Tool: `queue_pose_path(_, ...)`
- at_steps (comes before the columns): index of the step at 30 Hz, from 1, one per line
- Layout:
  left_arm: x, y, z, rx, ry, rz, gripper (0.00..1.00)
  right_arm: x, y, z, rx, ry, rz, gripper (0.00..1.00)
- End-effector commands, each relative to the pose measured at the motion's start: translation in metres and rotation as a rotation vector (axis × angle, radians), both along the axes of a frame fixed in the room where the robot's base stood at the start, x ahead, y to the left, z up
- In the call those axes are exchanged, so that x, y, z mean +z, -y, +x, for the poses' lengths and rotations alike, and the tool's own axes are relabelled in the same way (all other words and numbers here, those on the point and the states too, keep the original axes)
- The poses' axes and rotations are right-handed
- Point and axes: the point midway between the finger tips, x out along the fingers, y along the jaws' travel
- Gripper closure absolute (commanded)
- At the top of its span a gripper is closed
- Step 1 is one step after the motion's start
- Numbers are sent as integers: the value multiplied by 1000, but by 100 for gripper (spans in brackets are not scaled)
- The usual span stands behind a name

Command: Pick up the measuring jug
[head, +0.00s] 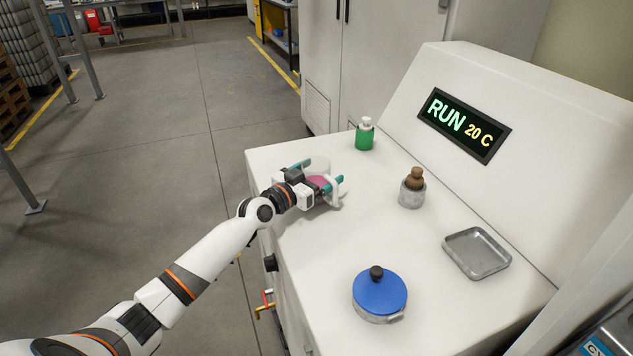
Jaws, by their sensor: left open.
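The measuring jug (319,182) appears to be the pale vessel with pink in it at the far left part of the white worktop. My left gripper (320,174) covers much of it, so its full shape is hidden. The gripper's teal-tipped fingers are spread apart, one on each side of the pink part. I cannot tell whether the fingers touch the jug. My right gripper does not show.
A sloped panel with a display (464,125) rises behind. The worktop's middle is clear.

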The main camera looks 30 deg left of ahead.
Motion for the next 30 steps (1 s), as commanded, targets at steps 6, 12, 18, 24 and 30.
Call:
queue_pose_path(6,0,3,10,-1,-1,1,10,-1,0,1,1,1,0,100)
queue_pose_path(12,0,3,9,0,0,1,22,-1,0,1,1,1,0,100)
queue_pose_path(18,0,2,9,0,0,1,55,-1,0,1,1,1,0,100)
queue_pose_path(24,1,2,9,0,2,0,65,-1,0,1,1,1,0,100)
queue_pose_path(30,14,2,9,0,5,-1,65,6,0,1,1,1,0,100)
